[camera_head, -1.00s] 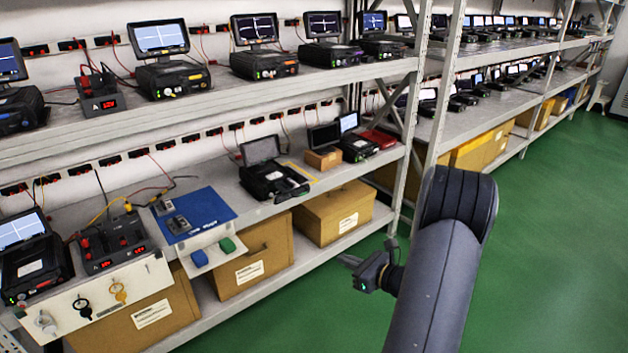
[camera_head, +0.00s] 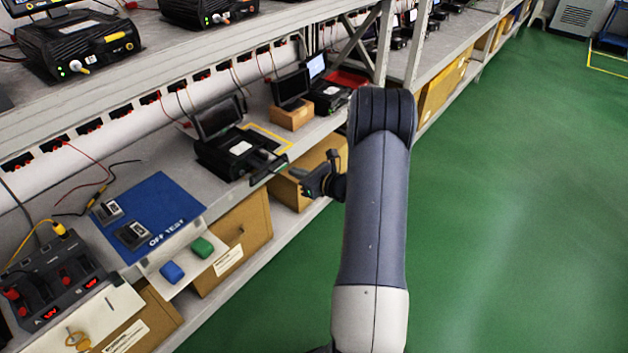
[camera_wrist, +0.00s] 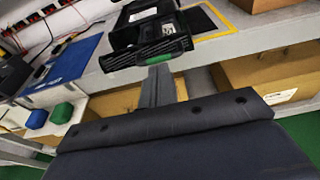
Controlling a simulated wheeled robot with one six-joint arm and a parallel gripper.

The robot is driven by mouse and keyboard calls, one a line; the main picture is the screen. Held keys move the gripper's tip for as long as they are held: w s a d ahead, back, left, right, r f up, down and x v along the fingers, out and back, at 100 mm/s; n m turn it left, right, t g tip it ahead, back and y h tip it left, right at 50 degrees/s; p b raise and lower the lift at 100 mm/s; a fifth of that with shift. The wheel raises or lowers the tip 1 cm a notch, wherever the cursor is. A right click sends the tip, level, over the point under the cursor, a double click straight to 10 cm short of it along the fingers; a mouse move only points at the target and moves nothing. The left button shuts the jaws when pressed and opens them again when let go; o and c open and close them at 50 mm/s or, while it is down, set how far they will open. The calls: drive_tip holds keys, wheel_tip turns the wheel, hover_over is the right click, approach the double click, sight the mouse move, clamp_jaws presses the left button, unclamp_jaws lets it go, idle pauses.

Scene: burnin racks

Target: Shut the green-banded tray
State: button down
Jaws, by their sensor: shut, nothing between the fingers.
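The green-banded tray (camera_head: 268,168) sticks out from the front of a black device (camera_head: 235,150) with a raised screen on the lower shelf. In the wrist view the tray front (camera_wrist: 147,53) is a dark slotted panel with a green band along its lower edge. My gripper (camera_head: 297,173) is just in front of the tray front, at its right end in the head view.
A yellow-outlined area (camera_head: 272,138) lies behind the tray. A blue mat (camera_head: 150,215) with small blocks is to the left, with blue (camera_head: 172,272) and green (camera_head: 202,247) pieces below it. Cardboard boxes (camera_head: 238,240) stand underneath. The green floor (camera_head: 490,220) is clear.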

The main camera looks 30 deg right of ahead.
sight(267, 157)
drive_tip(key=shift+x, duration=1.25)
drive_tip(key=b+x, duration=0.1)
drive_tip(key=x, duration=0.1)
drive_tip(key=r+b+x, duration=0.1)
drive_tip(key=x, duration=0.2)
drive_tip(key=b+x, duration=0.1)
drive_tip(key=x, duration=0.2)
drive_tip(key=shift+w+r, duration=0.15)
drive_tip(key=shift+w, duration=0.15)
drive_tip(key=shift+w+r, duration=0.15)
drive_tip(key=shift+r, duration=0.05)
drive_tip(key=shift+a, duration=0.1)
